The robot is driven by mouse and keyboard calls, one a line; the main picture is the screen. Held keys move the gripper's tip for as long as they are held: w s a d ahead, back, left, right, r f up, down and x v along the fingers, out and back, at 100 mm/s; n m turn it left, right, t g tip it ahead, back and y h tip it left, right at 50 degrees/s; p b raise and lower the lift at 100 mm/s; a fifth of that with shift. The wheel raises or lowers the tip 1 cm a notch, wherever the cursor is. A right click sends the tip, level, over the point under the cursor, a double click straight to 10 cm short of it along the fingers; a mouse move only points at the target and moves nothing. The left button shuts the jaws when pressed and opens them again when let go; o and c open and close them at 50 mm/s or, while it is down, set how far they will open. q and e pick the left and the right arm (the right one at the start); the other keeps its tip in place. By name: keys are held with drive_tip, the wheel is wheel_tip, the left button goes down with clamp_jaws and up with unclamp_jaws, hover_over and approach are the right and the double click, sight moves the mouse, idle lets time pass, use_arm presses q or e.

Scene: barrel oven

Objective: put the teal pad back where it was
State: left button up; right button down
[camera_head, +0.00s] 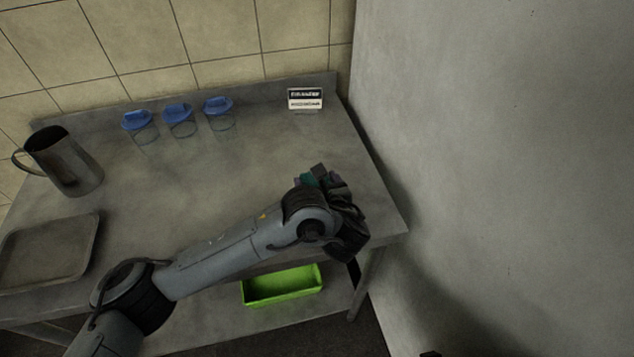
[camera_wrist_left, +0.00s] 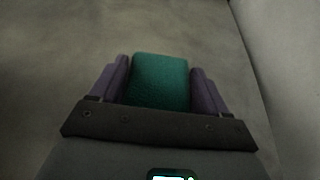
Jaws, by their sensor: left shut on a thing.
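The teal pad (camera_wrist_left: 160,82) is a soft-looking block between the two purple fingers of my left gripper (camera_wrist_left: 160,85) in the left wrist view. The gripper is shut on it. In the head view my left gripper (camera_head: 308,178) is over the right part of the metal table (camera_head: 225,170), near its right edge. Only a small bit of the teal pad (camera_head: 311,178) shows there, as the wrist hides the rest. I cannot tell whether the pad touches the tabletop. My right gripper is not in view.
Several items stand on the table: three blue-lidded jars (camera_head: 180,120), a small sign (camera_head: 305,98), a metal jug (camera_head: 65,162) and a tray (camera_head: 92,250). A green bin (camera_head: 283,287) sits on the lower shelf. A grey wall (camera_head: 490,150) rises on the right. The table's middle is clear.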

use_arm(q)
drive_tip(key=shift+f, duration=0.2)
drive_tip(key=o, duration=1.1)
drive_tip(key=shift+r, duration=0.15)
drive_tip(key=shift+s+r, duration=0.1)
drive_tip(key=shift+r, duration=0.1)
drive_tip(key=p+v, duration=0.6)
drive_tip(key=v, duration=0.4)
drive_tip(key=shift+s+d+r, duration=0.1)
drive_tip(key=shift+s+r, duration=0.05)
drive_tip(key=shift+s+d+r, duration=0.15)
drive_tip(key=shift+s, duration=0.5)
